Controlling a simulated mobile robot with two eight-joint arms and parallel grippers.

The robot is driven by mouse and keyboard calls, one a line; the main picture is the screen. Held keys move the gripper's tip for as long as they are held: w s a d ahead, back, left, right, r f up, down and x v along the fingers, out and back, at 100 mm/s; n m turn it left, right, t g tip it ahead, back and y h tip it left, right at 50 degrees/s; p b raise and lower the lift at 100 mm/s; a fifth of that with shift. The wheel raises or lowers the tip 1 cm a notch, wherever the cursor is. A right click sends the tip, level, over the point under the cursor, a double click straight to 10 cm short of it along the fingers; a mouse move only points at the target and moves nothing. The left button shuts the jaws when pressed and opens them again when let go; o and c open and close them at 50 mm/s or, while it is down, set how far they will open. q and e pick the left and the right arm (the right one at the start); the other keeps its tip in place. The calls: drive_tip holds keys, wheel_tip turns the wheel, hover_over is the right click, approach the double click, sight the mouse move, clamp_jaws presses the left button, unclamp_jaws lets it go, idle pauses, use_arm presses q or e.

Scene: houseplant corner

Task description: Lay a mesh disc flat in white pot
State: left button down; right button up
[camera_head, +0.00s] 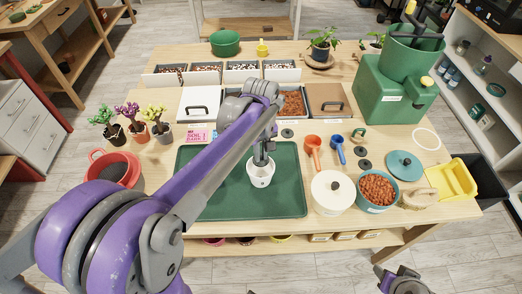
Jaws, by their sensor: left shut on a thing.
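The white pot (260,178) stands upright on the green mat (288,205), near its middle. My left gripper (261,160) points down at the pot's mouth, its fingertips at the rim. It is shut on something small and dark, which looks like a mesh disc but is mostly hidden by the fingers. Small dark discs lie on the table, one (287,133) behind the mat and one (365,164) right of the blue scoop. My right gripper (400,281) is at the bottom right edge, away from the table; its jaws are not clear.
A white lidded pot (333,193), a teal pot of brown pellets (377,190) and a yellow tray (452,180) stand right of the mat. A red pot (112,170) and small plants stand left. Bins line the back. The mat's right part is clear.

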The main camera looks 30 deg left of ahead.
sight(261, 169)
use_arm(q)
drive_tip(key=shift+f+b, duration=1.35)
drive_tip(key=shift+f, duration=1.2)
drive_tip(key=shift+f+b, duration=1.55)
drive_tip(key=shift+f, duration=0.75)
use_arm(e)
wheel_tip(261, 169, down, 7)
drive_tip(key=s, duration=0.2)
drive_tip(key=shift+f, duration=0.15)
use_arm(q)
drive_tip(key=c, duration=0.8)
unclamp_jaws()
drive_tip(key=shift+c, duration=0.2)
wheel_tip(261, 169, up, 6)
drive_tip(key=p, duration=0.4)
drive_tip(key=shift+r+p, duration=1.1)
drive_tip(key=shift+r, duration=1)
drive_tip(key=shift+f, duration=0.1)
use_arm(e)
wheel_tip(261, 169, up, 8)
drive_tip(key=w, duration=0.2)
drive_tip(key=shift+f, duration=0.25)
